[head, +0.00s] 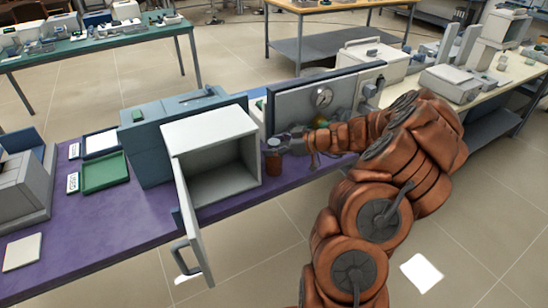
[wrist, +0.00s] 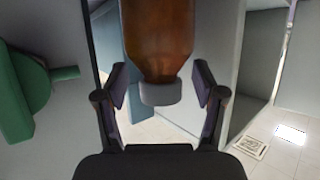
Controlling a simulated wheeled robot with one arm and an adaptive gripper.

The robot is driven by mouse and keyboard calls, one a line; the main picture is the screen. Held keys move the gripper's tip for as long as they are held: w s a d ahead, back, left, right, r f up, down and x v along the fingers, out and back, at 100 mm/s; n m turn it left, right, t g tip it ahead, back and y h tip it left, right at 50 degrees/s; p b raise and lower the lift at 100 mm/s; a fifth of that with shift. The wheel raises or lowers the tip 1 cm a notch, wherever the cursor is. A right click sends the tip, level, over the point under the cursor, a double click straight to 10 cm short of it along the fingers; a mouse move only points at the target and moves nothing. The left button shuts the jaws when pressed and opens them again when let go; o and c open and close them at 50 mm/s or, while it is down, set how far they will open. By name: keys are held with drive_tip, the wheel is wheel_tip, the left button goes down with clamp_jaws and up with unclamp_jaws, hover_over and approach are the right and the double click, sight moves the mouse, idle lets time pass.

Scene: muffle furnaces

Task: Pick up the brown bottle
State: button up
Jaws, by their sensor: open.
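The brown bottle (head: 273,163) stands upright on the purple bench, just right of the open furnace chamber. In the wrist view the brown bottle (wrist: 160,40) appears with its pale cap (wrist: 160,94) between my fingers. My gripper (head: 287,143) reaches in from the right at the height of the bottle's top. In the wrist view my gripper (wrist: 161,88) is open, with one finger on each side of the cap and a visible gap to each. I cannot tell how deep the fingertips sit along the bottle.
The open furnace (head: 213,160) stands left of the bottle, its door (head: 190,225) swung out over the front edge. A grey panel with a round dial (head: 323,97) stands behind my arm. A green tray (head: 105,173) lies farther left. The purple bench (head: 110,237) is mostly clear at the front left.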

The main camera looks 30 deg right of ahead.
clamp_jaws()
idle(0.6)
